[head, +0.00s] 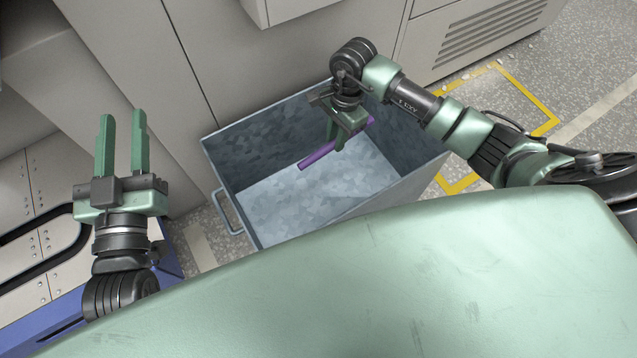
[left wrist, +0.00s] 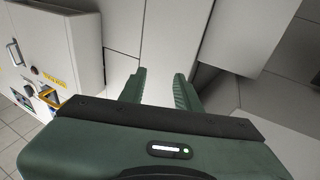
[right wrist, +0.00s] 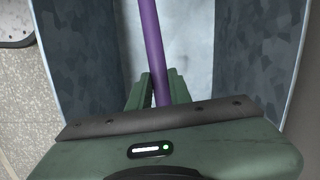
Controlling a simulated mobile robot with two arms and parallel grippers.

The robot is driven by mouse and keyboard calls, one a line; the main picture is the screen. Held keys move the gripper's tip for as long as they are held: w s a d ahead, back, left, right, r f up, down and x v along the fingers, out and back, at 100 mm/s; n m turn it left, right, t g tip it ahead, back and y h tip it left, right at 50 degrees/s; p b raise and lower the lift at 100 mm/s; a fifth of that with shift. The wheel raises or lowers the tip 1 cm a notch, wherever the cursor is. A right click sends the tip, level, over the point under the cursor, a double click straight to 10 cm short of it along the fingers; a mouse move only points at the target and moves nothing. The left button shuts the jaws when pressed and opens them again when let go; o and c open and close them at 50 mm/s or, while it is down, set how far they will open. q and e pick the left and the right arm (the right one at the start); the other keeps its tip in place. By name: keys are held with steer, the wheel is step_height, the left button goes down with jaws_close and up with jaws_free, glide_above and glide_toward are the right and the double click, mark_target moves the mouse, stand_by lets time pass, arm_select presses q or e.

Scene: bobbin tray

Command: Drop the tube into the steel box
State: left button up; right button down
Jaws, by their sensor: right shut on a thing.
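A purple tube (head: 318,155) is held in my right gripper (head: 337,142), over the open steel box (head: 228,165). In the right wrist view the tube (right wrist: 153,45) runs between the two green fingers (right wrist: 158,90), with the bare grey floor of the box (right wrist: 190,40) beneath it. The fingers are shut on the tube. The tube's far end is partly hidden by the gripper in the head view. My left gripper (head: 123,145) is open and empty, to the left of the box. Its parted fingers (left wrist: 160,90) also show in the left wrist view.
Light grey cabinets (head: 120,60) stand behind the box and to its left. A side handle (head: 224,212) sticks out of the box's left wall. A blue-edged bench (head: 60,310) is at the lower left. Yellow floor tape (head: 530,97) marks the floor at the right.

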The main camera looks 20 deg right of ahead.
steer(key=c, duration=1.2)
jaws_free()
steer(key=shift+r, duration=0.2)
steer(key=r, duration=0.2)
steer(key=r+p, duration=0.1)
steer(key=r, duration=0.1)
steer(key=r+p, duration=0.1)
steer(key=r, duration=0.1)
steer(key=shift+w+d+r, duration=0.1)
steer(key=shift+d+r, duration=0.15)
steer(key=shift+d, duration=0.15)
steer(key=shift+r, duration=0.4)
arm_select(q)
step_height(320, 180, down, 10)
steer(key=s+a+g+y, duration=0.1)
steer(key=g, duration=0.4)
steer(key=shift+s+a+r+g+y, duration=0.15)
steer(key=shift+s+a+g+y, duration=0.2)
steer(key=shift+a+g+y, duration=0.05)
